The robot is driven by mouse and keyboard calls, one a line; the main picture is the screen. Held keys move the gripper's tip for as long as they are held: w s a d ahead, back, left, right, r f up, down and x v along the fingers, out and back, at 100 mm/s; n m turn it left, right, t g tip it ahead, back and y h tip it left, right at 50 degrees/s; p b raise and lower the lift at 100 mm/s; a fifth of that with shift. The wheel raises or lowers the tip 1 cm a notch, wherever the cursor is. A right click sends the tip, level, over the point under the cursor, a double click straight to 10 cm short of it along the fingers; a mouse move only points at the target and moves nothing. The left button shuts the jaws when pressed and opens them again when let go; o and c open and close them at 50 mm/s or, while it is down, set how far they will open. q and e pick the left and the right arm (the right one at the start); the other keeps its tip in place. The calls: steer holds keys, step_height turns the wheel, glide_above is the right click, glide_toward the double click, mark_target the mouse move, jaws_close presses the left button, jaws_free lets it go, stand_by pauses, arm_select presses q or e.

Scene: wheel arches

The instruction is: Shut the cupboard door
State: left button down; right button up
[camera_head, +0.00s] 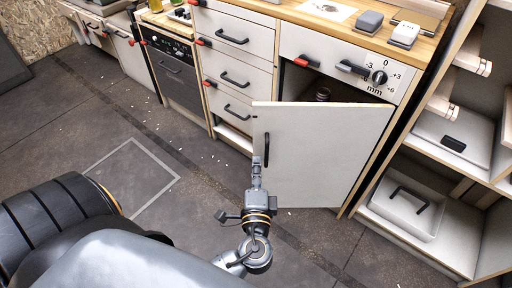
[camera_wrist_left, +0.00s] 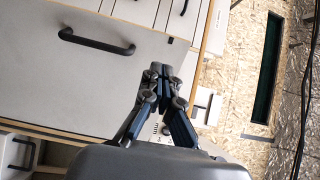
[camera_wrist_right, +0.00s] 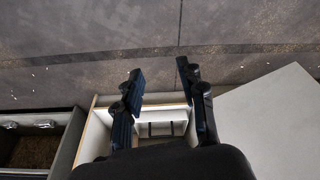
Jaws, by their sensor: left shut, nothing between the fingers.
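The cupboard door (camera_head: 318,158) is a pale grey panel standing open below the counter, with a dark bar handle (camera_head: 267,150) near its left edge. Part of the dark cupboard inside (camera_head: 318,84) shows above it, with a small jar there. My left gripper (camera_head: 257,166) is shut and empty, just in front of the door's left part, beside the handle. In the left wrist view, the shut fingertips (camera_wrist_left: 160,70) lie over a pale panel with a dark handle (camera_wrist_left: 96,42); I cannot tell whether they touch it. My right gripper (camera_wrist_right: 158,72) is open and empty above the floor, out of the head view.
Drawers (camera_head: 235,72) and an oven (camera_head: 172,66) stand left of the cupboard. The floor (camera_head: 180,135) in front is mostly clear. A pale panel (camera_wrist_right: 275,125) lies right of my right gripper.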

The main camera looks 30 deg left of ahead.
mark_target(257, 122)
arm_select(q)
steer(key=x, duration=1.1)
steer(key=shift+w+a, duration=0.1)
steer(key=shift+w, duration=0.1)
steer(key=shift+x, duration=0.8)
arm_select(e)
steer(key=shift+s+f, duration=0.1)
steer(key=shift+f, duration=0.4)
